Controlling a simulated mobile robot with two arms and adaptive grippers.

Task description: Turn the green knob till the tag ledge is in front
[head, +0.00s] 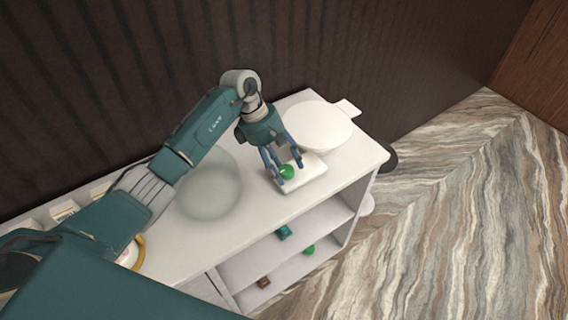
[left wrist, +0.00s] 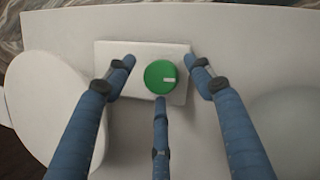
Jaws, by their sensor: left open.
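The green knob (head: 287,171) sits on a white block (head: 308,176) on the counter top. In the left wrist view the knob (left wrist: 160,77) is round, with a short white mark on its right side, pointing right. My left gripper (head: 279,171) is open over the knob. Its blue fingers (left wrist: 160,75) stand around the knob, two at the far left and right and one at the near side, with a visible gap at the sides. I cannot make out a tag ledge. My right gripper is not in view.
A round white disc (head: 318,127) stands behind the block. A clear round dome or plate (head: 208,186) lies to the left on the counter (head: 225,235). Shelves below hold small green and brown items. A yellow-rimmed item (head: 138,254) is at the left.

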